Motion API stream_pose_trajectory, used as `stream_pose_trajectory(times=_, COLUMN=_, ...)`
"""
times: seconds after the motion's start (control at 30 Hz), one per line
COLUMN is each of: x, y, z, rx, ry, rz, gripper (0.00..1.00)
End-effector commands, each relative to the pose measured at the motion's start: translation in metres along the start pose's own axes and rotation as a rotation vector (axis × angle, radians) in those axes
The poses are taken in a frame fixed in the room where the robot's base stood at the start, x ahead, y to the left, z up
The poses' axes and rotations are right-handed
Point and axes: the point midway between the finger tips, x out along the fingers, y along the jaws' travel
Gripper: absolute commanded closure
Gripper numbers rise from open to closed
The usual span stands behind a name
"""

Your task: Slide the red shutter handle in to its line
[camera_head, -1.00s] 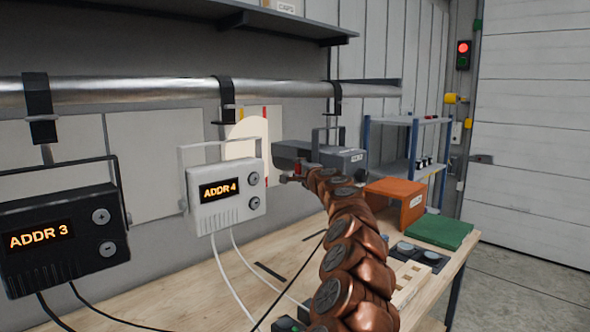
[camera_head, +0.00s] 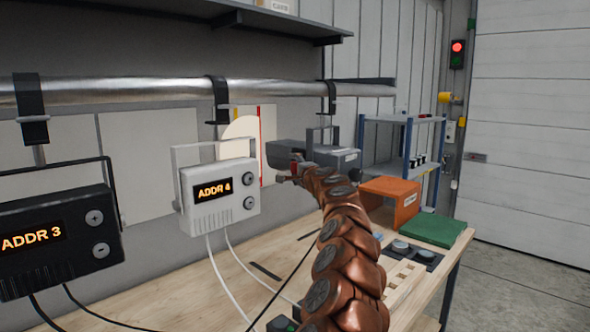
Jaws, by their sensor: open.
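A dark grey box (camera_head: 337,155) hangs from the rail by a bracket, right of the middle of the view. A small red part (camera_head: 296,167), which looks like the shutter handle, shows at the box's lower left. My gripper (camera_head: 283,178) is at the end of the copper arm, right by this red part. The gripper is open. It is small in the picture, and I cannot tell whether its fingers touch or straddle the handle. Behind it, a pale panel on the wall carries a red line (camera_head: 261,145). My wrist hides part of the box's underside.
A white ADDR 4 unit (camera_head: 219,195) hangs just left of my gripper, and a black ADDR 3 unit (camera_head: 60,240) hangs further left. Cables run down to the wooden bench (camera_head: 170,300).

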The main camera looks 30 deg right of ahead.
Motion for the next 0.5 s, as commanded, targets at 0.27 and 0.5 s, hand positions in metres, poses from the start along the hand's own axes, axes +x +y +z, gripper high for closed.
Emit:
stream_pose_trajectory(times=0.27, x=-0.006, y=-0.001, z=-0.002, rx=0.005, ry=0.003, rz=-0.001, gripper=0.33)
stream_pose_trajectory(times=0.5, x=-0.019, y=-0.002, z=-0.003, rx=0.005, ry=0.005, rz=-0.002, gripper=0.33)
